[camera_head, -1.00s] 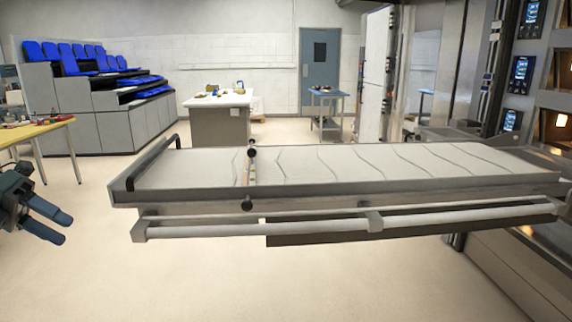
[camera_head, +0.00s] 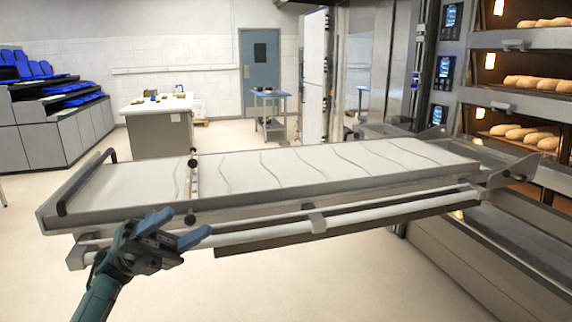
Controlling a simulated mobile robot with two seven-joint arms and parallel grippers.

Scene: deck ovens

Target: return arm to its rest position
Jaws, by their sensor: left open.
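My left gripper (camera_head: 182,231) shows at the lower left in the head view. Its arm comes up from the bottom edge. The blue-tipped fingers are spread apart, with nothing seen between them. In the picture the gripper overlaps the near edge of the long loader (camera_head: 58,219), a metal-framed conveyor bed with a pale cloth top. I cannot tell whether the gripper touches the loader's frame or rail. My right gripper is not in view.
The deck ovens (camera_head: 515,45) stand at the right, with loaves (camera_head: 540,84) on several lit decks. The loader reaches to the oven front. A white-topped counter (camera_head: 160,132), a small blue table (camera_head: 269,95) and a blue-crate stand (camera_head: 40,146) are behind. Floor is clear in front.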

